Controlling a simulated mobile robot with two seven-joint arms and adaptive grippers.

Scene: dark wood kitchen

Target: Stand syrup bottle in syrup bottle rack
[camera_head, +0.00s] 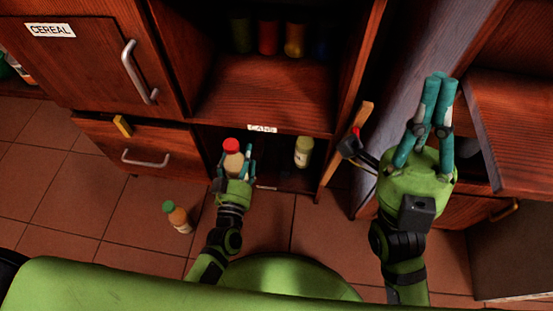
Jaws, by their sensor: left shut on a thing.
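A tan bottle with a red cap (232,146) is in my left gripper (236,158), whose teal fingers are shut on it. It looks roughly upright, at the opening of the low compartment (283,180) under the shelf marked "CANS"; I cannot tell whether its base touches the compartment floor. A pale yellow bottle (303,152) stands in that compartment to the right, apart from the gripper. An orange-brown bottle with a green cap (178,217) is on the tiled floor at the left. My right gripper (441,76) is raised, empty, with its fingers together.
Several cans, including a red can (268,36), stand on the shelf above. A drawer with a metal handle (145,158) is left of the compartment, below a "CEREAL" door (85,55). A wooden panel edge (347,145) stands between the compartment and my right arm.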

